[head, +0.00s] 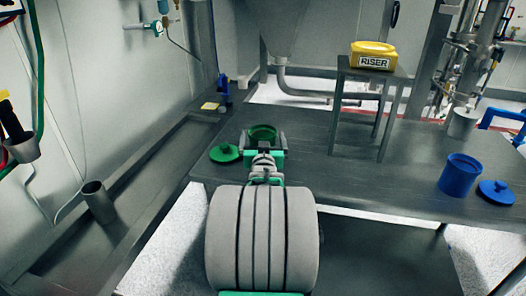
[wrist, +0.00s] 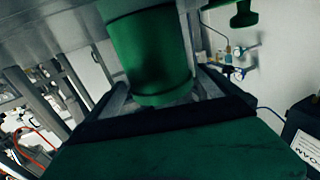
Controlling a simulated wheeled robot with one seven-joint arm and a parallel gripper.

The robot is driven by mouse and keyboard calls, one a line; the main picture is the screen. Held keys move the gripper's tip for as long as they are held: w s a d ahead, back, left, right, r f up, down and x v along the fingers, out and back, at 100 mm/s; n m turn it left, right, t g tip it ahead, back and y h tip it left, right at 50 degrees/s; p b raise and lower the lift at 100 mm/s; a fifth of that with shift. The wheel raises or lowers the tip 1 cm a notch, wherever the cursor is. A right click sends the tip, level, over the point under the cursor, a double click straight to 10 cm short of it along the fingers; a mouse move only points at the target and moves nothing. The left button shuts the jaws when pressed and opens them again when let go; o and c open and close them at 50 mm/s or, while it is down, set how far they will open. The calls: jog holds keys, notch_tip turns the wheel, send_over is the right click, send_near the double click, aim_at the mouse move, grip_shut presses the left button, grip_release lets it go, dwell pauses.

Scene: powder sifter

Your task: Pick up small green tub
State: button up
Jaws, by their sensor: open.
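The small green tub (head: 263,131) stands on the dark table near its left end, with its open top showing in the head view. My gripper (head: 263,141) is at the tub, with one finger on each side of it. In the wrist view the green tub (wrist: 150,52) fills the space between the fingers of my gripper (wrist: 160,95), and the picture is turned over. The jaws are open around the tub; I cannot tell whether either finger touches it. The green lid (head: 225,153) lies on the table just left of the tub, and the lid's knob (wrist: 243,15) shows in the wrist view.
A grey stand (head: 372,72) bears a yellow tub (head: 373,51) marked RISER. A blue tub (head: 460,175) and a blue lid (head: 496,192) are at the table's right. A blue item (head: 223,88) stands behind on the left. The table (head: 330,180) between the stand and its front edge is clear.

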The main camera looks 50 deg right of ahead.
jog(key=c, duration=1.3)
jog(key=shift+r, duration=0.1)
